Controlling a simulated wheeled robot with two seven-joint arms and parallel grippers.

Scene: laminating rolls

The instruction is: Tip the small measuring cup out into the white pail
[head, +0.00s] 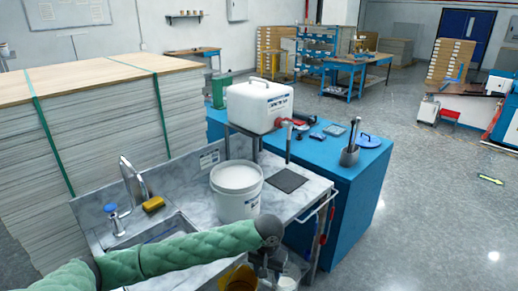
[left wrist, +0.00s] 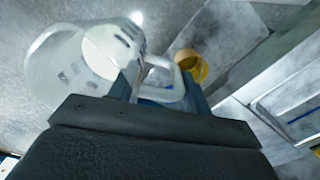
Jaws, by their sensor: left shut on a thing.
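The white pail (head: 226,205) stands upright on the marble-look counter, right of the sink, with a pale fill near its rim. My left arm comes in from the left in a green sleeve. Its gripper (head: 274,268) is low in the head view, in front of the pail and apart from it. In the left wrist view the gripper (left wrist: 160,92) is shut on the handle of the small clear measuring cup (left wrist: 70,62), which has dark markings. My right gripper is not in view.
A yellow-amber container (head: 238,279) stands near the gripper. A white tank with a red tap (head: 262,105) stands behind the pail. The sink tap (head: 132,180) and yellow sponge (head: 153,204) are at left. A dark mat (head: 287,180) lies right of the pail.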

